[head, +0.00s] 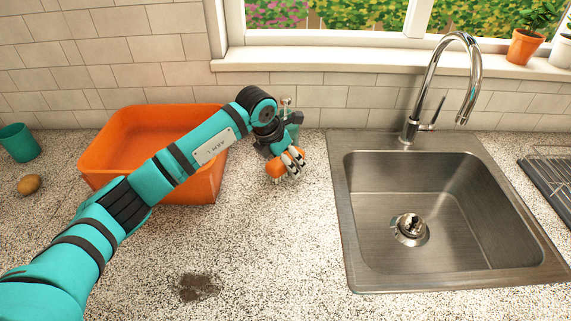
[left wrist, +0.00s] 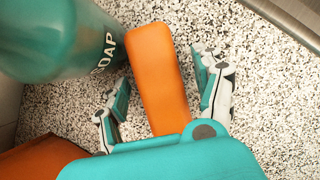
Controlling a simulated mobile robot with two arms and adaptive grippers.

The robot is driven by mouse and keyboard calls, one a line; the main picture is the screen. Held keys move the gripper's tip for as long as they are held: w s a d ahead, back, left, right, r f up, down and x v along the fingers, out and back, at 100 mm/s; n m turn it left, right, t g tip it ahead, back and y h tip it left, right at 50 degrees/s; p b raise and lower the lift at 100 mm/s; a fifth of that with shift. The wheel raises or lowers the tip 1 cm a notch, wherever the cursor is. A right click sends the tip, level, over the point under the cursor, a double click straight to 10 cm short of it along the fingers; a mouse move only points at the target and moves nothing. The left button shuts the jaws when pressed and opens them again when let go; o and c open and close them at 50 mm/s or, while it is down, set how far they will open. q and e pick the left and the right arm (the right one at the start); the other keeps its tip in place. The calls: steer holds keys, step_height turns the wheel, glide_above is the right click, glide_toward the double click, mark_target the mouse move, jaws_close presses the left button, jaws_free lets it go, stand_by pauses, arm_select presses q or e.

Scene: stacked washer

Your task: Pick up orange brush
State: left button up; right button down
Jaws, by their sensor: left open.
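The orange brush (head: 275,168) lies on the speckled counter, between the orange tub and the sink, partly hidden by my gripper in the head view. In the left wrist view the brush (left wrist: 160,85) shows as a long orange block with rounded edges; its near end is hidden behind my gripper's body. My left gripper (head: 291,163) is over the brush. In the left wrist view its fingers (left wrist: 160,68) are open, one on each side of the brush, with visible gaps. I see no bristles. My right gripper is in neither view.
A teal soap bottle (left wrist: 50,40) stands close beside the brush. The orange tub (head: 92,160) is to the left, partly behind my arm. The metal sink (head: 350,275) is to the right. A teal cup (head: 18,143) and a potato (head: 28,184) stand far left. The front counter has a dark stain (head: 197,287).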

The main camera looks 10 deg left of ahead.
arm_select(q)
steer(key=c, duration=1.4)
steer(key=shift+o, duration=0.2)
steer(key=shift+r, duration=0.1)
steer(key=shift+r+p, duration=0.2)
steer(key=shift+p, duration=0.15)
steer(key=shift+w+r, duration=0.1)
steer(key=shift+r, duration=0.15)
steer(key=r+b, duration=0.1)
steer(key=s+r+b, duration=0.1)
steer(key=shift+s+d+r, duration=0.1)
steer(key=shift+s+r, duration=0.05)
steer(key=shift+r, duration=0.2)
steer(key=s+d+b, duration=0.1)
steer(key=s, duration=0.3)
steer(key=s+d+r+b, duration=0.1)
steer(key=s, duration=0.3)
steer(key=s+b, duration=0.1)
steer(key=s, duration=0.4)
steer(key=shift+s+d+r, duration=0.1)
steer(key=shift+d+r, duration=0.1)
steer(key=shift+d, duration=0.2)
steer(key=shift+s+d+r, duration=0.1)
steer(key=shift+s+r, duration=0.05)
steer(key=shift+s, duration=0.55)
